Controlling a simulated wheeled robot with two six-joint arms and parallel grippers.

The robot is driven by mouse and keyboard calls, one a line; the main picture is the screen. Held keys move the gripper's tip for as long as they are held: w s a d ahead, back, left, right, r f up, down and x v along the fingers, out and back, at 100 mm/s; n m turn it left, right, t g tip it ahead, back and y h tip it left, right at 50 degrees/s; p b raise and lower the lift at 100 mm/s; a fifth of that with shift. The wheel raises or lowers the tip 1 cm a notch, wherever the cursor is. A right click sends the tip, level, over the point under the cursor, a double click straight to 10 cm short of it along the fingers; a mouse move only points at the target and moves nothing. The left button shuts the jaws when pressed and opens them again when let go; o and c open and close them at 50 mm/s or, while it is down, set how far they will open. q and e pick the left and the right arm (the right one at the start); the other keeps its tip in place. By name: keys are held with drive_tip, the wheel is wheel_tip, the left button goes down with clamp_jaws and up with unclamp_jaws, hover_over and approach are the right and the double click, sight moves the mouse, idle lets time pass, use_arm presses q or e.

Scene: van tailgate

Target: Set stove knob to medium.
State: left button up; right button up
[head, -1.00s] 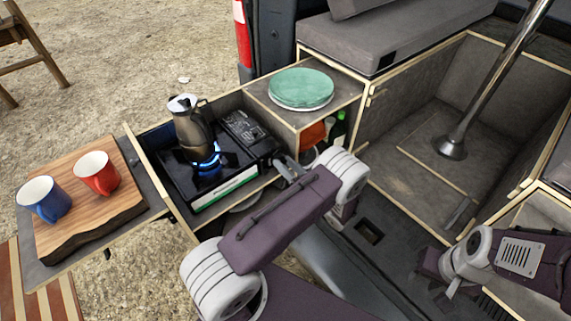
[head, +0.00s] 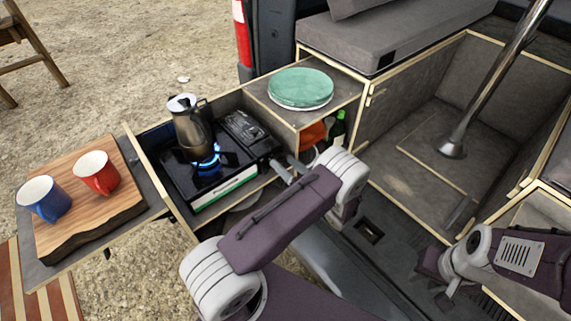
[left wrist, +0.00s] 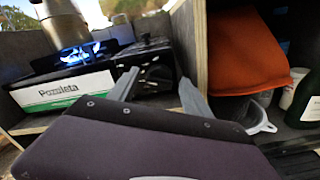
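The black camping stove (head: 205,172) sits in the pull-out drawer, with a white and green front label. It also shows in the left wrist view (left wrist: 68,90). Its burner has a blue flame (head: 208,160) under a metal moka pot (head: 190,125). The stove's dark control end (left wrist: 155,72), where the knob would sit, is partly behind my fingers; I cannot read the knob's setting. My left gripper (head: 284,168) is at this end, its two grey fingers apart in the left wrist view (left wrist: 157,90), with nothing clearly between them. My right gripper (head: 447,283) hangs low at the right, its fingers unclear.
A wooden board (head: 85,205) with a red mug (head: 97,173) and a blue mug (head: 44,200) lies left of the stove. Green plates (head: 300,87) stand on the box behind. An orange item (left wrist: 240,50) and a bottle (left wrist: 305,98) are in the cubby beside my left gripper.

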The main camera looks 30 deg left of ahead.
use_arm(q)
drive_tip(key=b+v, duration=0.1)
drive_tip(key=v, duration=0.8)
